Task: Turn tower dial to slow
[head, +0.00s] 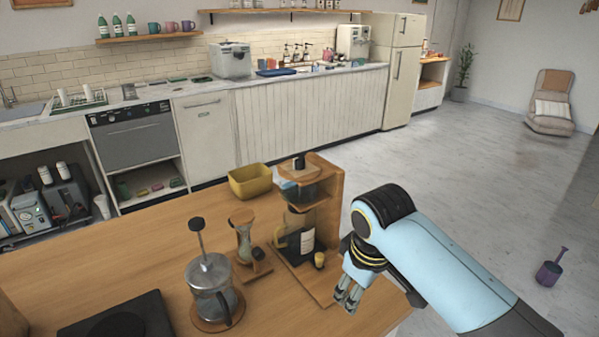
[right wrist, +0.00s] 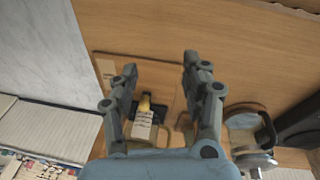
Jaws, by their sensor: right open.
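The wooden coffee tower (head: 329,215) stands on the wooden counter in the head view, with a glass vessel (head: 295,240) with a pale label inside its frame. A small yellow knob (head: 319,260), which looks like the dial, sits low at its front; its setting is too small to read. My right gripper (head: 347,303) is just right of the tower base, apart from the knob, fingers pointing down. In the right wrist view its fingers (right wrist: 160,66) are spread and empty, with a yellow part (right wrist: 145,103) and a pale label between them. My left gripper is out of view.
A French press (head: 212,290), an hourglass-shaped glass piece (head: 243,240) on a wooden stand and a yellow bin (head: 250,181) stand left of the tower. A dark flat plate (head: 118,318) lies at the front left. Open floor lies right of the counter.

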